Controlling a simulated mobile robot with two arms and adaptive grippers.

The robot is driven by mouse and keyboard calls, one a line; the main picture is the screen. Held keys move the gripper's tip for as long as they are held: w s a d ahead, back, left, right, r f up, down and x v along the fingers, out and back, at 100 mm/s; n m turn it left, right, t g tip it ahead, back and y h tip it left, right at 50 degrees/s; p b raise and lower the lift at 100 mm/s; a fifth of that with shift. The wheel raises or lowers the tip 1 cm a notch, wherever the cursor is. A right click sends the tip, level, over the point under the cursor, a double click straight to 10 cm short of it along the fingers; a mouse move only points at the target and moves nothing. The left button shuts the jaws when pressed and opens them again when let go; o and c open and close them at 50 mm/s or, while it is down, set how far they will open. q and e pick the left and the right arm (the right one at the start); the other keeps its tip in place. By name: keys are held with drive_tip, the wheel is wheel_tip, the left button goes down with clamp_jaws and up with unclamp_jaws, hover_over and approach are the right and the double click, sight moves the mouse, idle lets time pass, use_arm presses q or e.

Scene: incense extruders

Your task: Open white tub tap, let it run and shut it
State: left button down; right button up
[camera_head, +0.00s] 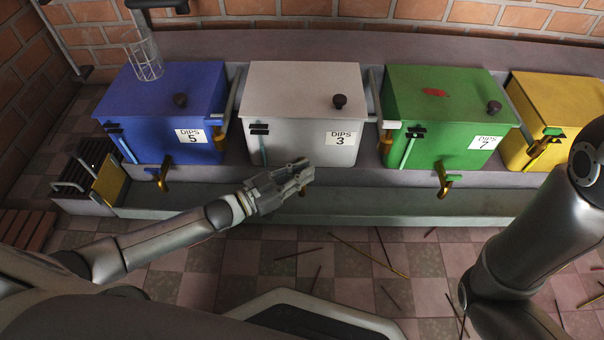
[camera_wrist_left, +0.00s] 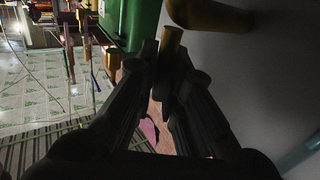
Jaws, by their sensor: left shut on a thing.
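The white tub (camera_head: 290,97) labelled DIPS 3 stands between the blue and green tubs. Its pale front wall (camera_wrist_left: 265,70) fills the right of the left wrist view. My left gripper (camera_head: 303,170) is at the lower front of the white tub and hides most of its tap. In the left wrist view, my left gripper (camera_wrist_left: 168,75) is shut on the brass tap handle (camera_wrist_left: 173,38), with the tap body (camera_wrist_left: 207,14) just beside it. Whether liquid runs from the tap cannot be seen. My right gripper is out of view.
A blue tub (camera_head: 165,135), a green tub (camera_head: 440,125) and a yellow tub (camera_head: 565,105) stand in the same row, with brass taps at their fronts. A trough (camera_head: 400,200) runs below them. Several thin sticks (camera_head: 370,258) lie on the tiled floor.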

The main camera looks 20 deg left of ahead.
use_arm(q)
drive_tip(key=m+g+h+b, duration=0.1)
drive_tip(key=g, duration=0.1)
drive_tip(key=m+g+h, duration=0.2)
drive_tip(key=shift+w+a+f+m+h+b, duration=0.1)
drive_tip(key=shift+w+m+h+b, duration=0.05)
drive_tip(key=shift+m+h+b, duration=0.2)
drive_tip(key=shift+m+g+h+b, duration=0.95)
drive_tip(key=shift+m+g, duration=0.6)
drive_tip(key=shift+g, duration=0.85)
drive_tip(key=c, duration=1.5)
unclamp_jaws()
drive_tip(key=v, duration=0.7)
drive_tip(key=shift+a, duration=0.2)
